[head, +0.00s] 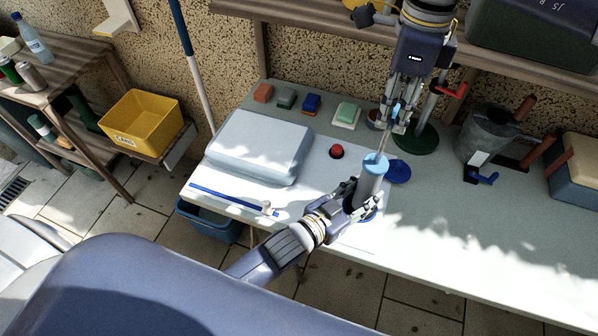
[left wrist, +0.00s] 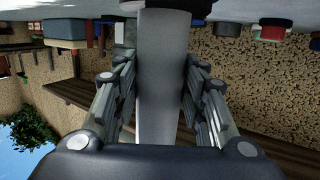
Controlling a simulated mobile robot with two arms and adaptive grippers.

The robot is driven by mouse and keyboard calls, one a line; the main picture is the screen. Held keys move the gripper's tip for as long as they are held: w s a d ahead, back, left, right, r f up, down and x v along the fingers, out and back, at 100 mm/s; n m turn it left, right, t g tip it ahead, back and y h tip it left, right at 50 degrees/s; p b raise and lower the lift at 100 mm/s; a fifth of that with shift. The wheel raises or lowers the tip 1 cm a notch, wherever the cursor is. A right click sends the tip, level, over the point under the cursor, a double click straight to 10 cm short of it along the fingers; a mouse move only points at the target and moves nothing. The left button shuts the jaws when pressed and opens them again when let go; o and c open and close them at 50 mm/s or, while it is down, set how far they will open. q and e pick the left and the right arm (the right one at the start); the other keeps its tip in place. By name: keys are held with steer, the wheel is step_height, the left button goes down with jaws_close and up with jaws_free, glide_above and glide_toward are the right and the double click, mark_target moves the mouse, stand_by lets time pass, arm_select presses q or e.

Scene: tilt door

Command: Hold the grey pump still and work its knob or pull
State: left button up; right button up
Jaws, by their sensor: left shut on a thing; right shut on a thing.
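The grey pump (head: 371,187) stands upright on the bench, with a light blue cap (head: 375,163) on top and a dark blue foot below. A thin rod (head: 383,142) rises from the cap to the pump's pull (head: 397,109), a light blue piece mostly hidden by fingers. My left gripper (head: 361,200) is shut around the pump's body. In the left wrist view the grey body (left wrist: 162,75) fills the space between the fingers of my left gripper (left wrist: 162,100). My right gripper (head: 397,118) is above the pump, shut on the pull.
A blue lid-like disc (head: 398,171) and a red button (head: 337,151) lie near the pump. A grey box-like case (head: 260,147) and a blue bar (head: 232,200) are to the left. Several small blocks line the back. A metal can (head: 484,135) stands right. The bench's front right is clear.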

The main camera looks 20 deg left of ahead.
steer(key=shift+f, duration=0.1)
steer(key=shift+f, duration=5)
steer(key=shift+w+r, duration=0.1)
steer(key=shift+r, duration=4.9)
steer(key=shift+f, duration=5.05)
